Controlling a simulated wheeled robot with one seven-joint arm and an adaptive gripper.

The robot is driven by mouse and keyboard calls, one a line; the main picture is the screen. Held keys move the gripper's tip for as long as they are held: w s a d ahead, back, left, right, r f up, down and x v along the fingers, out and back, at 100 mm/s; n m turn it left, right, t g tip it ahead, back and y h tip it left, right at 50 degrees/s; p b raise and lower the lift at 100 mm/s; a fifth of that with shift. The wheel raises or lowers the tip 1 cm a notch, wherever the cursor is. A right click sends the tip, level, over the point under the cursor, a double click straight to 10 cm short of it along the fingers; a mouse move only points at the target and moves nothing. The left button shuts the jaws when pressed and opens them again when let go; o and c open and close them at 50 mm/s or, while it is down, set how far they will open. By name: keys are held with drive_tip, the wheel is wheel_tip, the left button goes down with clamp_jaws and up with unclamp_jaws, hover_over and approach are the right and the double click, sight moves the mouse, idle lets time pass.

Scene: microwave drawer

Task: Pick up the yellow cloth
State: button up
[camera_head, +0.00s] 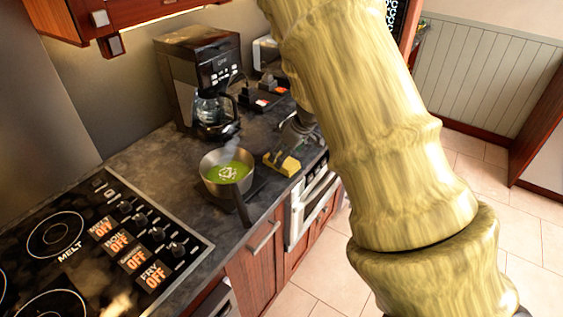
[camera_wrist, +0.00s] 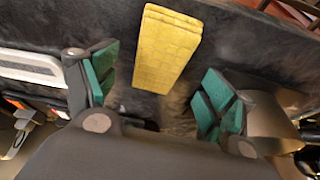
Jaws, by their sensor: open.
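The yellow cloth (camera_head: 285,163) lies folded on the dark countertop, to the right of the pot, near the counter's front edge. In the wrist view the cloth (camera_wrist: 165,50) is a flat yellow rectangle, just beyond and between the two green-padded fingers. My gripper (camera_wrist: 160,98) is open and empty, with the fingers spread wide on either side. In the head view my gripper (camera_head: 292,135) is right by the cloth, partly hidden by my arm. I cannot tell whether a finger touches the cloth.
A pot (camera_head: 226,170) of green soup stands left of the cloth, its handle toward the front edge. A coffee maker (camera_head: 202,75) stands behind it. A stove (camera_head: 100,240) is at the left. A white-fronted appliance (camera_head: 310,200) sits under the counter. Open floor (camera_head: 325,285) lies in front.

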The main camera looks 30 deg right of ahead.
drive_tip(key=x, duration=0.3)
drive_tip(key=shift+w+d+f, duration=0.1)
drive_tip(key=shift+w+f, duration=0.1)
drive_tip(key=shift+f, duration=0.15)
drive_tip(key=shift+s+r, duration=0.1)
drive_tip(key=c, duration=1)
drive_tip(key=shift+c, duration=0.2)
drive_tip(key=shift+r, duration=0.5)
drive_tip(key=shift+v, duration=1.2)
drive_tip(key=s+a+r+b, duration=0.1)
drive_tip(key=s+b, duration=0.1)
drive_tip(key=s, duration=0.5)
drive_tip(key=s+a+b, duration=0.1)
drive_tip(key=s+b, duration=0.1)
drive_tip(key=s, duration=0.6)
drive_tip(key=shift+a+r, duration=0.25)
drive_tip(key=shift+r, duration=0.15)
